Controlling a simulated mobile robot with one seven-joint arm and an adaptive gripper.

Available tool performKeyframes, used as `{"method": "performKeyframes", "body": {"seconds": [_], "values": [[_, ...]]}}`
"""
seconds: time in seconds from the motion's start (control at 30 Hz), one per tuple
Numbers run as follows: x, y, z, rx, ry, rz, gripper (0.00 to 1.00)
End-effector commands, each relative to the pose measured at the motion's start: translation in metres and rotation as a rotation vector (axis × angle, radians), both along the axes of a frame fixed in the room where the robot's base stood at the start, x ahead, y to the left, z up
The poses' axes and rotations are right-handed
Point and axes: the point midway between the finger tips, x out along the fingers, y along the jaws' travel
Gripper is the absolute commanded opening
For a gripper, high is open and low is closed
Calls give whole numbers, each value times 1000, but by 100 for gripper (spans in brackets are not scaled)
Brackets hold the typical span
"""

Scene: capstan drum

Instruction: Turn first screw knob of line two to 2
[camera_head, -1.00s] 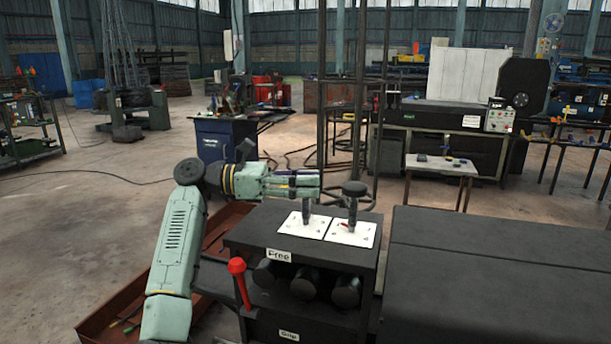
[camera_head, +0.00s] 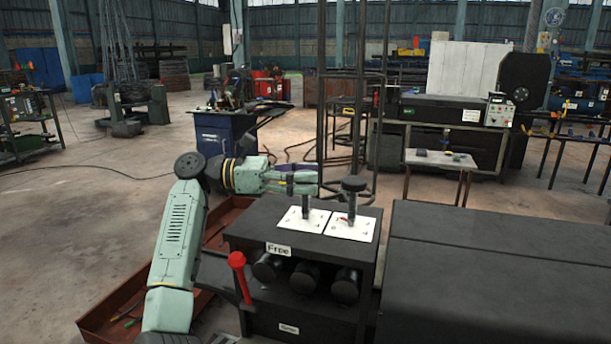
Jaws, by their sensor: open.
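Two dark screw knobs stand upright on white dial plates on top of a black cabinet (camera_head: 258,226). The left knob (camera_head: 306,206) shows only its stem above the left plate (camera_head: 293,221); its head is hidden by my gripper. The right knob (camera_head: 352,200) has a wide round head and stands free over the right plate (camera_head: 350,228), which bears a small red mark. My gripper (camera_head: 312,182) is open and lies level at the height of the left knob's head. I cannot tell whether its fingers touch that head. The dial numbers are too small to read.
A red-knobbed lever (camera_head: 237,261) and several black cylinders sit on the cabinet's front, near a "Free" label (camera_head: 278,249). A large black box (camera_head: 490,270) stands at the right. Dark upright posts (camera_head: 322,100) rise behind the knobs. A reddish tray (camera_head: 110,318) lies at the left.

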Motion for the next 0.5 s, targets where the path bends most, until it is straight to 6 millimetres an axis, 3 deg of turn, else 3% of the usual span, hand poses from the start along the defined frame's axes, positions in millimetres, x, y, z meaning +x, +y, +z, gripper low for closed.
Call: {"method": "performKeyframes", "body": {"seconds": [0.23, 0.5], "values": [[2, 16, 1, -1, 2, 4, 60], [5, 73, 1, 1, 3, 3, 60]]}}
